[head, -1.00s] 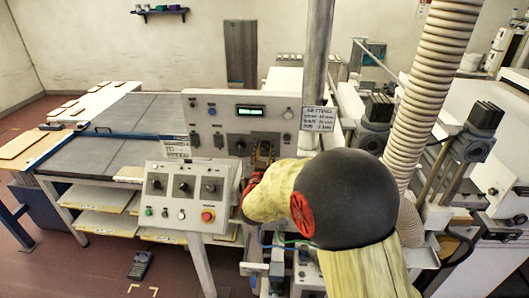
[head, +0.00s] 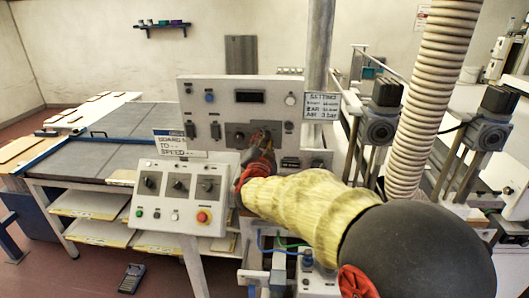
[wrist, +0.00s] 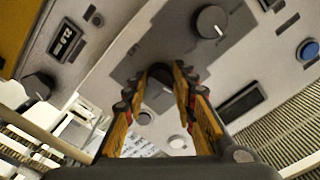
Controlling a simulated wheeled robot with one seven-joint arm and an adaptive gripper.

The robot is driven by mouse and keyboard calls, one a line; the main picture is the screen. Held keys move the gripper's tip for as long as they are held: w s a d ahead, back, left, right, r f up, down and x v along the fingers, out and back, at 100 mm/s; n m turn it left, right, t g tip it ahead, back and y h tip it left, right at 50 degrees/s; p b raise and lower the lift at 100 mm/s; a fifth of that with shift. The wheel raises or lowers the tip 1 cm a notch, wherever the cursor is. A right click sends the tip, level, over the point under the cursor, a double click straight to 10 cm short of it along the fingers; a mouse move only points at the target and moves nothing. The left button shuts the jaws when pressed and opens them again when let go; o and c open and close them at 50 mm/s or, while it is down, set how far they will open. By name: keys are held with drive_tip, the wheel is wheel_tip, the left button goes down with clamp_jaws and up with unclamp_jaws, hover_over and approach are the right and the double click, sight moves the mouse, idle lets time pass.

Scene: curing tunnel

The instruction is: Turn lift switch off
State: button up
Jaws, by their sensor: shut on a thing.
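The upright grey control panel (head: 200,92) stands in the middle of the head view. My gripper (head: 261,140) is at its lower part, in front of a dark grey plate. In the wrist view my gripper (wrist: 166,88) has its yellow and black fingers on either side of a dark knob (wrist: 160,76) and is shut on it. Fingers hide much of this knob, so its setting cannot be read. Another dark round knob (wrist: 210,21) is beside it on the same plate. No lift label is legible. The panel's display (head: 250,97) is dark.
A sloped control box (head: 165,213) with several knobs and a red button (head: 202,217) stands close left of my gripper. A ribbed hose (head: 425,120) and a metal post (head: 318,60) rise to the right. A handheld device (head: 132,278) lies on the floor.

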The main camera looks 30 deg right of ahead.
drive_tip(key=shift+m+b, duration=1.1)
drive_tip(key=shift+b, duration=0.05)
drive_tip(key=o, duration=1.2)
drive_tip(key=shift+c, duration=0.2)
drive_tip(key=v, duration=1.2)
drive_tip(key=shift+w, duration=0.1)
